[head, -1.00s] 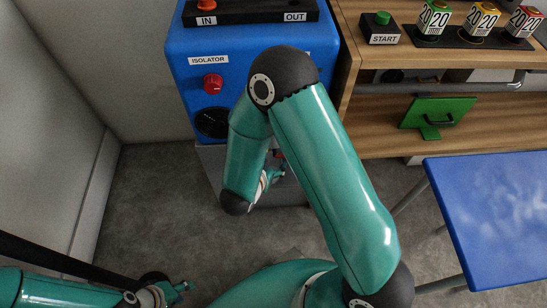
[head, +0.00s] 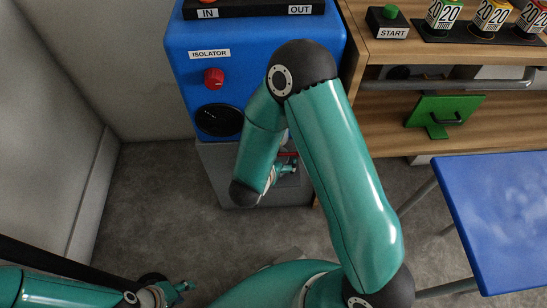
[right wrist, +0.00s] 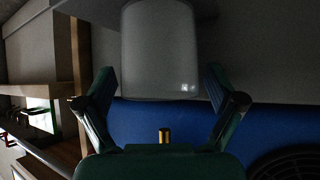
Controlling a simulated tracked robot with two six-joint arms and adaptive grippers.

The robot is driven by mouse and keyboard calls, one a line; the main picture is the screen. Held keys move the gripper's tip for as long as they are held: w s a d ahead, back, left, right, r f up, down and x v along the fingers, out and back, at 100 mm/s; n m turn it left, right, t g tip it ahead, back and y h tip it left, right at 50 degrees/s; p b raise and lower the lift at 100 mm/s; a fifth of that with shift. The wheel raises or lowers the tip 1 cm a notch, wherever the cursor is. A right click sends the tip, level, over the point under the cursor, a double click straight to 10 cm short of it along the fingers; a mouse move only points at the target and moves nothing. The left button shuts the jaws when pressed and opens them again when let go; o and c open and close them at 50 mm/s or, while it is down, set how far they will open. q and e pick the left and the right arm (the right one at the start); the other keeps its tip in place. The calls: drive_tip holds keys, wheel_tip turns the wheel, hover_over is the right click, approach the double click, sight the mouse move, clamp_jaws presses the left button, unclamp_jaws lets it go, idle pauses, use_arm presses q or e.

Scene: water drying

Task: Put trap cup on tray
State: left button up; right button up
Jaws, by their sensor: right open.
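A pale grey cylinder (right wrist: 160,45), which looks like the trap cup, stands out between the spread fingers of my right gripper (right wrist: 160,85) in the right wrist view. The fingers are open, one on each side of it; I cannot tell whether they touch it. In the head view my right gripper (head: 286,169) is at the grey lower part (head: 225,180) of the isolator, and the cup cannot be made out there. My left gripper (head: 180,290) is low at the left, away from everything. No clear tray shows; a blue flat top (head: 500,215) on metal legs is at the right.
The blue isolator (head: 185,90) has a red knob (head: 213,78) and a dark round gauge or vent (head: 218,120). A wooden shelf unit (head: 380,135) with a rail stands to its right. The grey floor (head: 150,200) at the left is clear.

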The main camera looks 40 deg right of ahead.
drive_tip(key=shift+s+a+r+p, duration=0.15)
drive_tip(key=shift+a+r+p, duration=0.2)
drive_tip(key=shift+a+r, duration=0.1)
drive_tip(key=p+v, duration=0.4)
drive_tip(key=v, duration=0.7)
wheel_tip(320, 180, down, 11)
drive_tip(key=w+a+n+y, duration=0.2)
drive_tip(key=a+n+y, duration=0.15)
drive_tip(key=y, duration=0.25)
drive_tip(key=s+a+f+n+g+y, duration=0.4)
drive_tip(key=s+f+n+g+y, duration=0.1)
drive_tip(key=s, duration=0.5)
drive_tip(key=shift+f+n+y, duration=0.35)
drive_tip(key=shift+y, duration=0.55)
drive_tip(key=shift+s, duration=0.2)
